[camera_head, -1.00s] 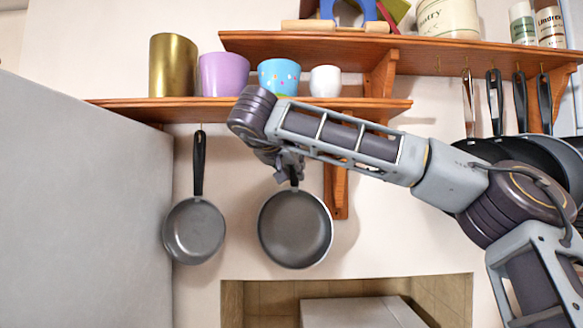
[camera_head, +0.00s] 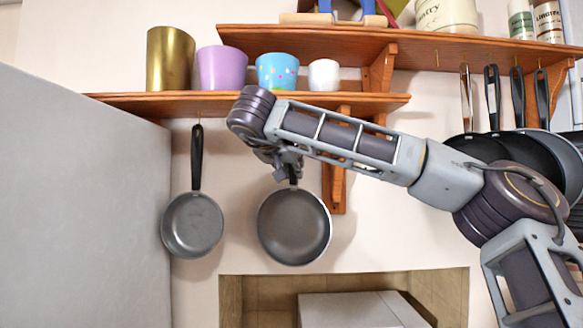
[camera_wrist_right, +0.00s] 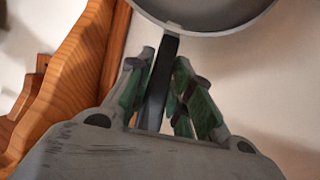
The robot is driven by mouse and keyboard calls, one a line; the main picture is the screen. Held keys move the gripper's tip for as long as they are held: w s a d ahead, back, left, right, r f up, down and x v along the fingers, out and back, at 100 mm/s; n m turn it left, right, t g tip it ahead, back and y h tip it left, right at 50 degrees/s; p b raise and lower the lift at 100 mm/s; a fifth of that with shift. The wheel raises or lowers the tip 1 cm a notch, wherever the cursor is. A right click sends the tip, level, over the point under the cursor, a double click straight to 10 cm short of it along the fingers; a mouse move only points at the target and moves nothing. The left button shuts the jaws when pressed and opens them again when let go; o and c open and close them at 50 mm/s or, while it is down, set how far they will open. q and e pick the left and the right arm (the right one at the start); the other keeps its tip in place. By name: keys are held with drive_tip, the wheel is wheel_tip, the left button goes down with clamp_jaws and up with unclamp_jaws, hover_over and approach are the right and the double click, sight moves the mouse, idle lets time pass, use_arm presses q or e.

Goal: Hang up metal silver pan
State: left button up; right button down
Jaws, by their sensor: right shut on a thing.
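A silver-grey pan (camera_head: 294,228) hangs upright, bowl down, from my right gripper (camera_head: 289,172) below the lower shelf in the head view. The right gripper is shut on its dark handle. In the right wrist view the black handle (camera_wrist_right: 158,85) runs between the green-padded fingers of the gripper (camera_wrist_right: 163,95), and part of the pan's bowl (camera_wrist_right: 205,10) shows at the top. The handle's top end is hidden behind the wrist. The lower shelf (camera_head: 215,105) has a hook at its left, with another grey pan (camera_head: 193,224) hanging from it. My left gripper is out of view.
A wooden bracket (camera_head: 336,185) stands just right of the held pan. Several cups, such as a purple one (camera_head: 221,68), stand on the lower shelf. Several dark pans (camera_head: 530,150) hang at the right. A large grey surface (camera_head: 80,200) fills the left. Bare wall separates the two pans.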

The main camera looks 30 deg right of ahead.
drive_tip(key=shift+c, duration=0.2)
unclamp_jaws()
idle(0.5)
drive_tip(key=shift+s+a, duration=0.1)
idle(0.5)
drive_tip(key=p+v, duration=0.1)
drive_tip(key=v, duration=0.8)
drive_tip(key=shift+s+a+r, duration=0.2)
drive_tip(key=shift+s+a, duration=0.05)
idle(1.3)
idle(0.7)
